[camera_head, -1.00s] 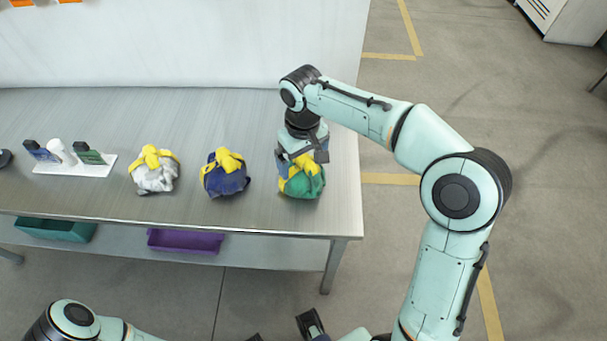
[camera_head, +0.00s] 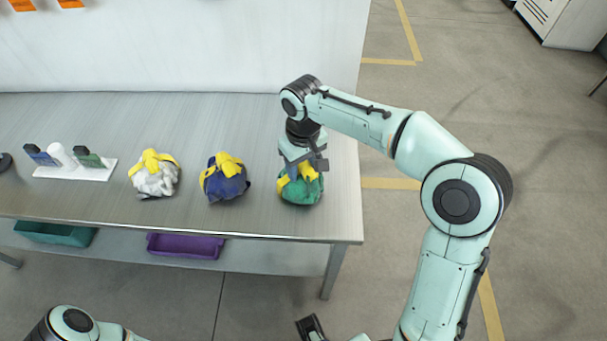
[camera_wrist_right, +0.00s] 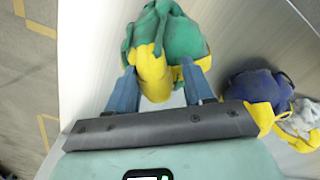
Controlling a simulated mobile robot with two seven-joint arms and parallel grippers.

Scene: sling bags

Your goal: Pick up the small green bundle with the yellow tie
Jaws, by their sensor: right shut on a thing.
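The small green bundle (camera_head: 301,192) with its yellow tie sits at the right end of the metal table. My right gripper (camera_head: 300,172) is above it, pointing down, with its fingers at the yellow tie. In the right wrist view the blue fingers of my right gripper (camera_wrist_right: 160,84) are shut on the yellow part of the green bundle (camera_wrist_right: 183,38). I cannot tell whether the bundle is clear of the table. My left arm shows at the bottom left; a dark part at the bottom edge may belong to its gripper, mostly cut off.
A blue bundle (camera_head: 226,182) and a grey-white bundle (camera_head: 154,178), both with yellow ties, stand to the left. A white tray (camera_head: 75,172) with small items is farther left. Teal (camera_head: 55,234) and purple (camera_head: 186,246) bins are on the lower shelf. The table (camera_head: 343,205) ends just right of the green bundle.

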